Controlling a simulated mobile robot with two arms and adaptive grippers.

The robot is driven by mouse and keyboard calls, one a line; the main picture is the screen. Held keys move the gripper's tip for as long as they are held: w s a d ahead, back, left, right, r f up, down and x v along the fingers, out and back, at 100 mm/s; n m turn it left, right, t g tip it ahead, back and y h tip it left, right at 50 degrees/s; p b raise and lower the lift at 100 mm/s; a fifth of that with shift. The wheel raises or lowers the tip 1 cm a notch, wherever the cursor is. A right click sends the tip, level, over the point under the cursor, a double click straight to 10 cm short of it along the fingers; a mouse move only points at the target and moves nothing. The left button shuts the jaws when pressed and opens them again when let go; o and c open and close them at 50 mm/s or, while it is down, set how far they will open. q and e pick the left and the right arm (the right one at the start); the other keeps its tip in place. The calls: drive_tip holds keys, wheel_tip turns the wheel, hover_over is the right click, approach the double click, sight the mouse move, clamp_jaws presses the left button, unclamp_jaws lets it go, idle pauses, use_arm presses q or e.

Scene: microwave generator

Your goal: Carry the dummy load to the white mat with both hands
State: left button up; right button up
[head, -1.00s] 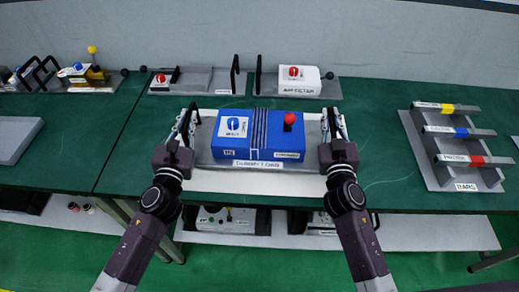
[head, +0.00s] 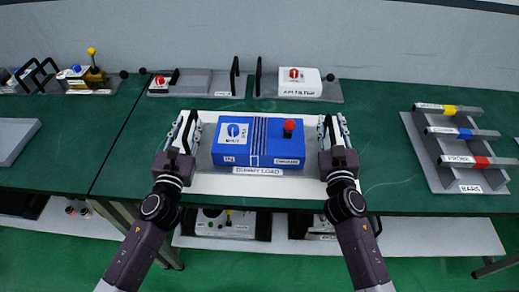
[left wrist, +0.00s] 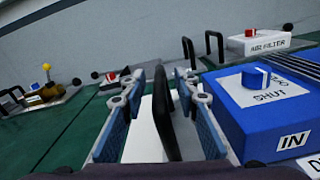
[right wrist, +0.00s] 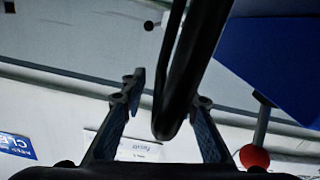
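The dummy load is a blue box (head: 258,140) with a blue knob on a white plate and a red knob. It sits on a grey base with black upright handles at both ends and appears to rest on the white mat (head: 270,188), which shows in front. My left gripper (head: 187,130) is open around the left handle (left wrist: 163,115), with gaps beside the handle in the left wrist view. My right gripper (head: 332,130) is open around the right handle (right wrist: 180,75), its fingers apart on either side in the right wrist view.
The air filter unit (head: 300,85) and another tray (head: 200,84) stand behind. A rack of bars (head: 455,150) is at the right and a grey plate (head: 12,140) at the left. Green table is clear between the load and the rack. More units stand on a lower shelf.

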use_arm(q)
drive_tip(key=shift+s+f, duration=0.1)
drive_tip(key=shift+s, duration=0.4)
use_arm(e)
drive_tip(key=shift+s, duration=0.1)
use_arm(q)
drive_tip(key=s+a, duration=0.1)
drive_tip(key=s, duration=1)
use_arm(e)
drive_tip(key=s+a, duration=0.1)
drive_tip(key=s, duration=1.1)
drive_tip(key=shift+w, duration=0.1)
